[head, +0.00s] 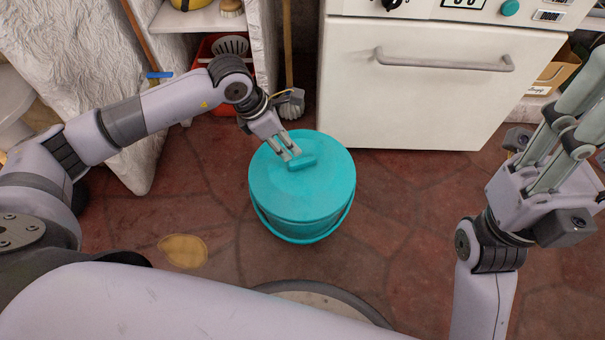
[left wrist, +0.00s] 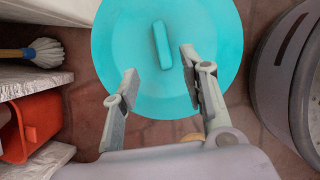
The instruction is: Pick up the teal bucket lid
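The teal bucket (head: 300,232) stands upright on the floor in front of the white oven. Its round teal lid (head: 325,185) sits on top, with a raised bar handle (head: 302,162) across it. In the left wrist view the lid (left wrist: 215,20) fills the upper middle and its handle (left wrist: 161,45) shows whole. My left gripper (head: 287,152) is open and empty just above the lid, close to the handle. Its two fingers stand apart in the left wrist view, and the handle lies ahead of the gap. My right gripper (head: 582,110) is raised at the right edge, empty, with its fingers apart and tips partly cut off.
The white oven (head: 430,100) stands behind the bucket. A white shelf (head: 195,18) with a red bin (head: 205,48) and a brush (left wrist: 42,52) is at the back left. A yellow patch (head: 183,250) lies on the floor. The floor right of the bucket is clear.

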